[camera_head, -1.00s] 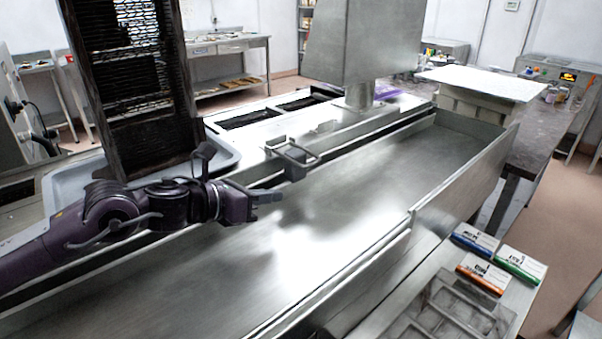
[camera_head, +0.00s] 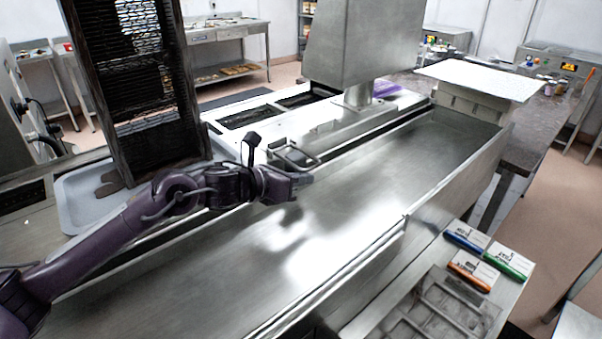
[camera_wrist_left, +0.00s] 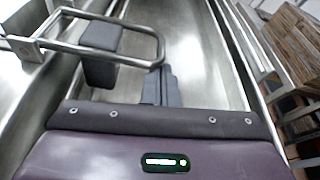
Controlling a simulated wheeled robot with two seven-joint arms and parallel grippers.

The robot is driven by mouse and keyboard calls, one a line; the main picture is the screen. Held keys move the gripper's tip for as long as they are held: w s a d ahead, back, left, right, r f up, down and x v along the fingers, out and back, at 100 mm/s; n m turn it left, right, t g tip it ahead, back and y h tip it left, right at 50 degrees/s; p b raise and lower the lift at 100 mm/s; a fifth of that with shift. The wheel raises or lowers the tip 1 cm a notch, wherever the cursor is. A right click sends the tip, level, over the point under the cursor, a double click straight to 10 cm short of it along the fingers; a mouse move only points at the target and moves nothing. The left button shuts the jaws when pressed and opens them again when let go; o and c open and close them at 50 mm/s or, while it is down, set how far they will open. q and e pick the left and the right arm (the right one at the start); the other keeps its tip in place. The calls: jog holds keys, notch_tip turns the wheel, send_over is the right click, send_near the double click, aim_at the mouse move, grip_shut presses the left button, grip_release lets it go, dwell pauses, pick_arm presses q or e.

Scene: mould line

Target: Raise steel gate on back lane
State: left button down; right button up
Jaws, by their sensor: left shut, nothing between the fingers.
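The steel gate's looped handle (camera_head: 290,155) stands at the far wall of the long steel lane (camera_head: 335,205) in the head view. My left gripper (camera_head: 307,182) is just in front of and below the handle in the head view. In the left wrist view its fingers (camera_wrist_left: 161,84) are shut together, empty, with their tips close to the bar's end; whether they touch it I cannot tell. My right gripper is not in view.
A tall dark rack (camera_head: 140,85) stands in a grey tray (camera_head: 75,210) at the left. A grey steel housing (camera_head: 362,40) rises behind the lane. Labelled boxes (camera_head: 466,236) lie at the right front. The lane's middle is clear.

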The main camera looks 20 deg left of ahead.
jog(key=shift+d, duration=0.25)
pick_arm(q)
jog(key=w+a+r+n+h, duration=0.2)
jog(key=r+n, duration=0.2)
jog(key=r, duration=0.1)
jog(key=w+a+r+n+g+h, duration=0.1)
jog(key=a+r+n+h, duration=0.1)
jog(key=r, duration=0.4)
jog(key=shift+w+a+r+n+p, duration=0.2)
jog(key=shift+w+a+n+p, duration=0.15)
jog(key=shift+a+n, duration=0.6)
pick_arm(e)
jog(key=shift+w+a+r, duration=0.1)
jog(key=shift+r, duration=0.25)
pick_arm(q)
jog(key=shift+d+n, duration=0.25)
jog(key=shift+r, duration=0.15)
notch_tip(320, 180, up, 20)
jog(key=b, duration=0.1)
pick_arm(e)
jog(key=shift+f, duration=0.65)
